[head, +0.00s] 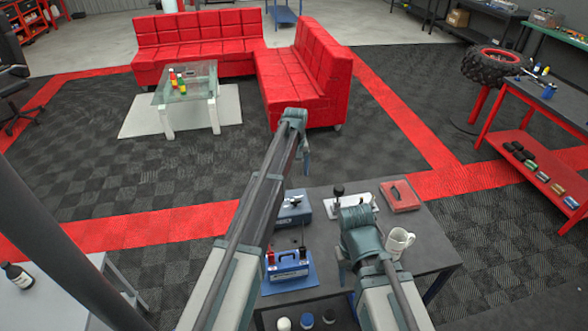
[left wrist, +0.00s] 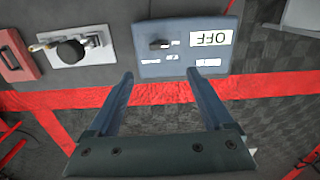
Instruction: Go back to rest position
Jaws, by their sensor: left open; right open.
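My left arm reaches up across the middle of the head view, and my left gripper (head: 304,155) hangs at its far end, beyond the table's far edge. In the left wrist view, my left gripper (left wrist: 160,80) is open, with nothing between its two fingers. My right gripper (head: 342,268) is over the dark table (head: 435,245) and is open; its fingertips are small and partly hidden in the head view. Whether it touches anything there cannot be told.
The table holds a blue-grey box (head: 292,212) marked OFF in the left wrist view (left wrist: 180,66), a lever on a white plate (head: 362,200), a red case (head: 400,197), a white mug (head: 398,243) and a blue device (head: 287,271). Open floor lies beyond, before the red sofa (head: 290,85).

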